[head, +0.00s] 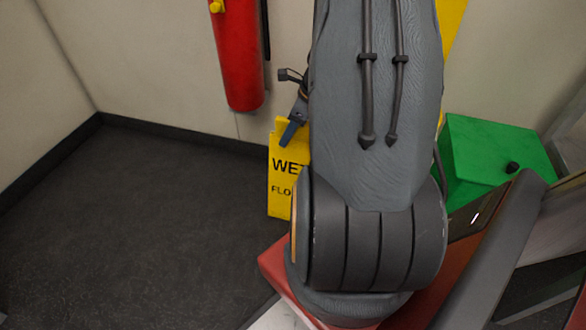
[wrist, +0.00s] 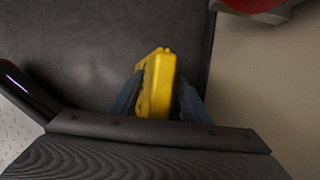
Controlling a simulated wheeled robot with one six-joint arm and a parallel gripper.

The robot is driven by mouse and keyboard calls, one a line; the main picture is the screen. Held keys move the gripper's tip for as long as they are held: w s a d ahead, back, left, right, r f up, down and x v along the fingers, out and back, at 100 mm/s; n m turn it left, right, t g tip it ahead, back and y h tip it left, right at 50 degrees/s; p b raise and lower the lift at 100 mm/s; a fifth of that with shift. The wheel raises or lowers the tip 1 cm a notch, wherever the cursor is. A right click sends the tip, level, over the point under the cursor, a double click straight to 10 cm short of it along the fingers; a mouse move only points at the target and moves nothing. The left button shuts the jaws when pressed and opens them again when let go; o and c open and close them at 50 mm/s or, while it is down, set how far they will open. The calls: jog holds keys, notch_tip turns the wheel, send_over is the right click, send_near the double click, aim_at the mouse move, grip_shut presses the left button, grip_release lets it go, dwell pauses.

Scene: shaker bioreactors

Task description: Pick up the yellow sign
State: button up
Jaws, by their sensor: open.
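The yellow wet-floor sign (head: 281,185) stands upright on the dark floor near the back wall, its right side hidden behind my arm. In the wrist view, the yellow sign (wrist: 157,88) shows from above, between the two blue-grey fingers of my gripper (wrist: 159,80). The fingers are open, one on each side of the sign's upper part. I cannot tell whether either finger touches it. In the head view, my gripper (head: 292,131) is at the sign's top edge, and only one finger shows clearly.
A red fire extinguisher (head: 238,60) hangs on the wall above and left of the sign. A green box (head: 485,150) stands at the right, behind my arm. The dark floor (head: 130,230) at the left is clear. The pale wall (wrist: 265,85) is close on the right.

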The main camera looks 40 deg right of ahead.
jog(key=shift+f, duration=0.2)
dwell(0.5)
grip_shut()
dwell(1.4)
